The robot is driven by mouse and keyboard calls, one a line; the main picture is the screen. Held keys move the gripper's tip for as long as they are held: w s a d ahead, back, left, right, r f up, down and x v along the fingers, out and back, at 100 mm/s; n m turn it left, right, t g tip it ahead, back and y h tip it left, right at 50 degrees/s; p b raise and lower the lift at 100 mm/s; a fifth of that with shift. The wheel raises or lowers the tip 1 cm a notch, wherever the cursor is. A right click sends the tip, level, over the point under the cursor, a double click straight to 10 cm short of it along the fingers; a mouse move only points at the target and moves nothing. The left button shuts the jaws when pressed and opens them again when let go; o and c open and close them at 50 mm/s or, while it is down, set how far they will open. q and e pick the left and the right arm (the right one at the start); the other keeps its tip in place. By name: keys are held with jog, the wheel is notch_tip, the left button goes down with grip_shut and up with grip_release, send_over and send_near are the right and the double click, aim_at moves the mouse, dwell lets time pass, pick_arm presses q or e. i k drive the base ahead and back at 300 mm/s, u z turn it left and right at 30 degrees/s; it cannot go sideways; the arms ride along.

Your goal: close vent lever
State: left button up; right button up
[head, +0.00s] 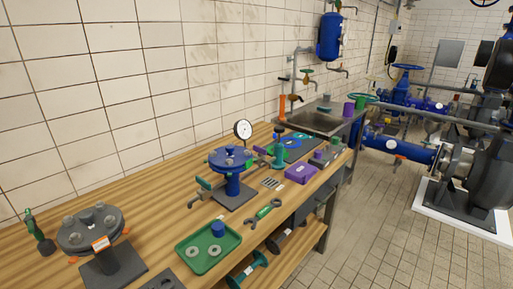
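I cannot tell for sure which part is the vent lever. Small levers show in several places. A green-handled lever (204,183) sticks out at the left of a blue flanged fitting (231,163) on the wooden bench. Another small green handle (260,150) sits at the right of this fitting, below a round dial gauge (243,130). A small coloured handle (307,72) is on the pipework by the sink, below the blue wall vessel (330,36). Whether any of these is open or shut is too small to tell. Neither of my grippers is in view.
The wooden bench (150,187) runs along the tiled wall. It carries a dark flange (90,229), a green tray (186,262), a wrench (265,212) and a purple box (300,172). A sink (315,121) stands beyond. Tiled floor (375,235) is clear at the right, before blue pipes and pumps.

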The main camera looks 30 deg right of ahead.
aim_at(261, 151)
jog(key=z, duration=0.05)
jog(key=k, duration=0.5)
jog(key=z, duration=1.9)
jog(key=i, duration=1)
jog(key=u, duration=1.95)
